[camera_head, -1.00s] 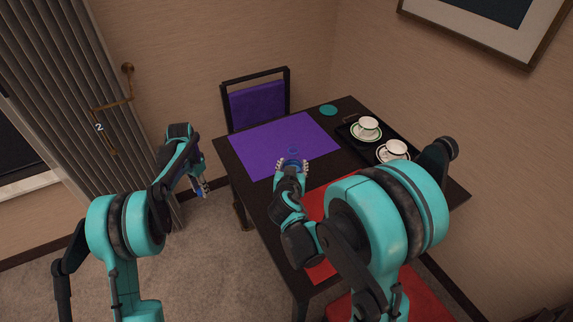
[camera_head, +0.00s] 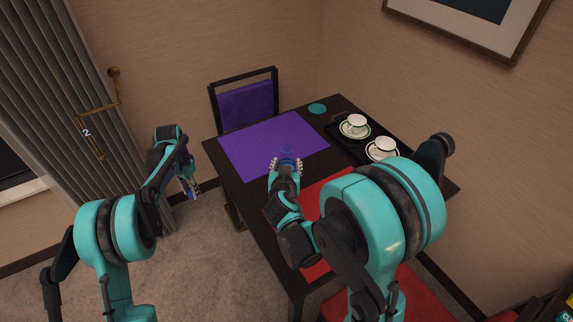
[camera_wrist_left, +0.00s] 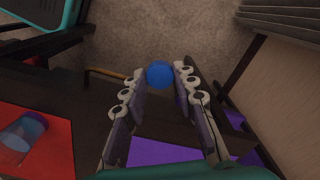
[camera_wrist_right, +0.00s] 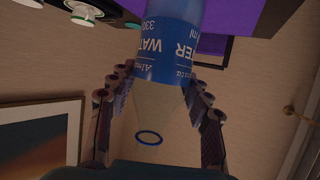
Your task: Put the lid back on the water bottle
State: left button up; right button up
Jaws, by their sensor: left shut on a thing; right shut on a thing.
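The blue lid (camera_wrist_left: 160,74) is held between the fingertips of my left gripper (camera_wrist_left: 160,80) in the left wrist view. In the head view that gripper (camera_head: 192,192) hangs left of the table's edge, over the carpet. My right gripper (camera_wrist_right: 160,90) is shut on the water bottle (camera_wrist_right: 168,60), which has a blue label with white lettering. Its clear neck ends in an open mouth with a blue ring (camera_wrist_right: 148,137). In the head view the bottle (camera_head: 287,150) shows just beyond my right gripper (camera_head: 286,163), over the purple mat. Lid and bottle are well apart.
The dark table carries a purple mat (camera_head: 255,150), a red mat (camera_head: 318,205), a teal coaster (camera_head: 317,108) and a black tray (camera_head: 350,146) with two cups on saucers. A clear, blue-ended cylinder (camera_wrist_left: 22,132) shows against red in the left wrist view. A chair (camera_head: 243,100) stands behind.

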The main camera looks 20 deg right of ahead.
pick_arm(q)
jog(key=shift+s, duration=0.1)
pick_arm(e)
grip_shut()
